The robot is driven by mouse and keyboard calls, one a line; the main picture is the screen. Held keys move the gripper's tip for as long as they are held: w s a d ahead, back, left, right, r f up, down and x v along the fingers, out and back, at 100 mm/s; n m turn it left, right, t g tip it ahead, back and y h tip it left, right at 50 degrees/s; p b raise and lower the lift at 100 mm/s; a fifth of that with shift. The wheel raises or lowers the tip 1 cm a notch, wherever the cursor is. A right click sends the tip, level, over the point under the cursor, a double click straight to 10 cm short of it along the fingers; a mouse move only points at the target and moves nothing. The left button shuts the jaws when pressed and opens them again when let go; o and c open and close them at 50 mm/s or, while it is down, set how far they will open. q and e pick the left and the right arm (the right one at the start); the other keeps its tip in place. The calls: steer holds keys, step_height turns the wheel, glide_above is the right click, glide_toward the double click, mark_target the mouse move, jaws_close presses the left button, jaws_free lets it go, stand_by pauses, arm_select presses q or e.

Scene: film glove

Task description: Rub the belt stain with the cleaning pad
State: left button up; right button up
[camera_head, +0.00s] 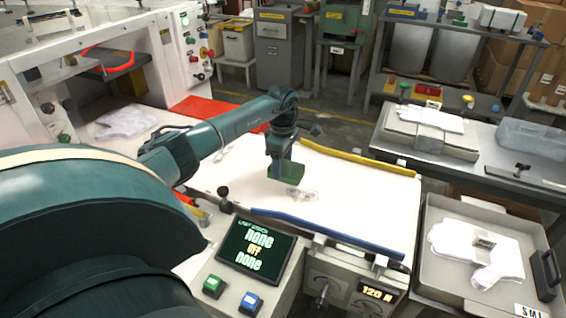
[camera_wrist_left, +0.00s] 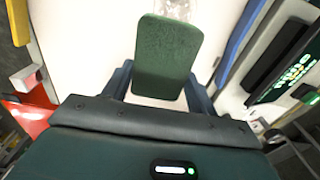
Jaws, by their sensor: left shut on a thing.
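My left gripper (camera_head: 280,162) comes in from the left over the white belt (camera_head: 365,190). It is shut on a green cleaning pad (camera_head: 289,174), which it holds low over the middle of the belt. In the left wrist view the pad (camera_wrist_left: 168,55) sits between the two blue-grey fingers. A faint greyish belt stain (camera_head: 303,194) shows just beyond the pad's lower right edge. In the left wrist view the stain (camera_wrist_left: 187,10) shows past the pad's far end, partly hidden by it. I cannot tell whether the pad touches the belt. My right gripper is not in view.
A blue rail (camera_head: 330,234) and a yellow rail (camera_head: 360,158) edge the belt. A display panel (camera_head: 257,248) with green and blue buttons stands in front. A grey tray (camera_head: 435,265) with white gloves is at the right. A white glove (camera_head: 126,122) lies at the belt's left end.

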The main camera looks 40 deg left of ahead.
arm_select(q)
step_height(320, 180, up, 2)
steer(key=shift+r+p, duration=0.1)
steer(key=shift+p, duration=0.5)
steer(key=shift+r, duration=0.2)
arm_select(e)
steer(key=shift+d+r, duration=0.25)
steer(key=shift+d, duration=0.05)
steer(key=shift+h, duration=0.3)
